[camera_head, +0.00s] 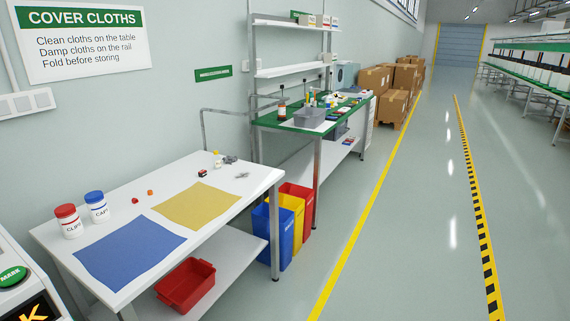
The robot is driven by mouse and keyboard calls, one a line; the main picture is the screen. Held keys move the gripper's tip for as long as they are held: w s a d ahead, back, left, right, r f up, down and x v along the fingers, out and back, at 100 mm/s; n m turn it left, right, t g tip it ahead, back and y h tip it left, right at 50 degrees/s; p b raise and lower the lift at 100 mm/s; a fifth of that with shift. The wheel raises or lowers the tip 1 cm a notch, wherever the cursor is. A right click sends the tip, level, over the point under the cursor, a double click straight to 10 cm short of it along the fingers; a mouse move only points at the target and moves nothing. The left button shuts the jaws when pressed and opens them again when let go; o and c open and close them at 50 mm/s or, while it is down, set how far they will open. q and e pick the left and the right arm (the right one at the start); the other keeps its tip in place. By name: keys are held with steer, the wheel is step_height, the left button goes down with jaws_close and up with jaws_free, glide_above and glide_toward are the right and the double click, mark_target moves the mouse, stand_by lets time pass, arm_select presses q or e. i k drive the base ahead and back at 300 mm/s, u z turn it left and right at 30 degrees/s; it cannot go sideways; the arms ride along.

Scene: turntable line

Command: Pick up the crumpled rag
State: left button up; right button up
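A small grey crumpled lump (230,159), which looks like the crumpled rag, lies near the far end of the white table (257,182). A smaller grey piece (242,175) lies just in front of it; its kind is too small to tell. A yellow cloth (197,205) and a blue cloth (130,249) lie flat on the nearer part of the table. Neither of my grippers is in view.
A small bottle (218,160) and a dark red item (202,172) are near the lump. Two jars, one red-lidded (70,222) and one blue-lidded (96,207), stand at the left. Colored bins (283,237) stand beyond the table. The floor aisle at right is clear.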

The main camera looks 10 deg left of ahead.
mark_target(229, 159)
steer(key=z, duration=0.2)
steer(key=i, duration=2.8)
steer(key=u, duration=1.7)
steer(key=i, duration=0.75)
steer(key=u, duration=0.65)
